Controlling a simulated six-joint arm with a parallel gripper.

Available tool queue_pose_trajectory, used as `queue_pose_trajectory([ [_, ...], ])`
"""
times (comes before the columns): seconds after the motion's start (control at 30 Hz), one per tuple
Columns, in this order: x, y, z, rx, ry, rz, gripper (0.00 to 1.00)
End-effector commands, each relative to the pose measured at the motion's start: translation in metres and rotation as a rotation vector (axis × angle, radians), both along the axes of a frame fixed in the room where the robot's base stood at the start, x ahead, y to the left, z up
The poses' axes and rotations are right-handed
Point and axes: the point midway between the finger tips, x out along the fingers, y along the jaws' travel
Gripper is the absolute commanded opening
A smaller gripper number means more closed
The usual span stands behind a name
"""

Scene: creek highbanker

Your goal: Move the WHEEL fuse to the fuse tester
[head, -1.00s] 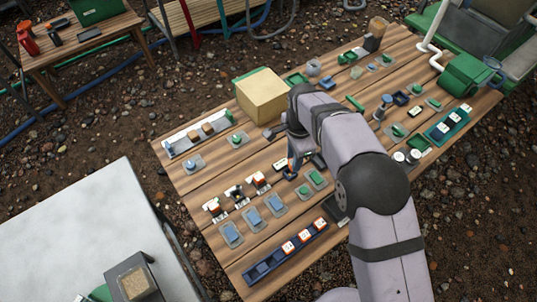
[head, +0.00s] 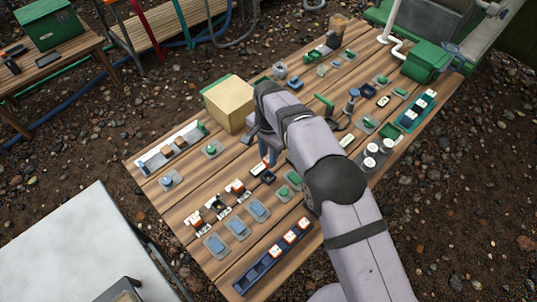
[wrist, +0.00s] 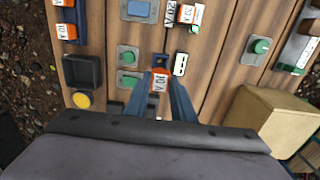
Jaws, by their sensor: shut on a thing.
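My gripper (wrist: 160,88) is shut on an orange fuse with a white 10 A label (wrist: 160,80); no word WHEEL is legible on it. The fuse is between the fingertips, right at a small dark blue socket block (wrist: 160,60) with a white-faced piece (wrist: 180,64) beside it. These look like the fuse tester, though I cannot read a name. Whether the fuse is seated or just above the socket is unclear. In the head view my gripper (head: 268,155) points down at this spot, and the white-faced piece (head: 258,168) shows at its left.
A blue rack (head: 250,276) holds several red-and-white fuses at the front. A cardboard-coloured box (head: 229,103) stands close behind my gripper. Small switches on plates (head: 214,246) surround the area.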

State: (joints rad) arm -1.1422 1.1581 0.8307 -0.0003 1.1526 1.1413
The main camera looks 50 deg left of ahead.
Motion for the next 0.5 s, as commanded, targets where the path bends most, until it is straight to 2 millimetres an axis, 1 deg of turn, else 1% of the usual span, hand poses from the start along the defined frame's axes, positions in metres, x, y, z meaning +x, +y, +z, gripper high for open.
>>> queue_pose_trajectory([
  [0.03, 0.0, 0.0, -0.006, -0.001, 0.0, 0.0, 0.01],
  [0.3, 0.0, 0.0, -0.026, -0.001, 0.0, -0.001, 0.01],
  [0.5, 0.0, 0.0, -0.037, 0.0, 0.0, -0.001, 0.01],
])
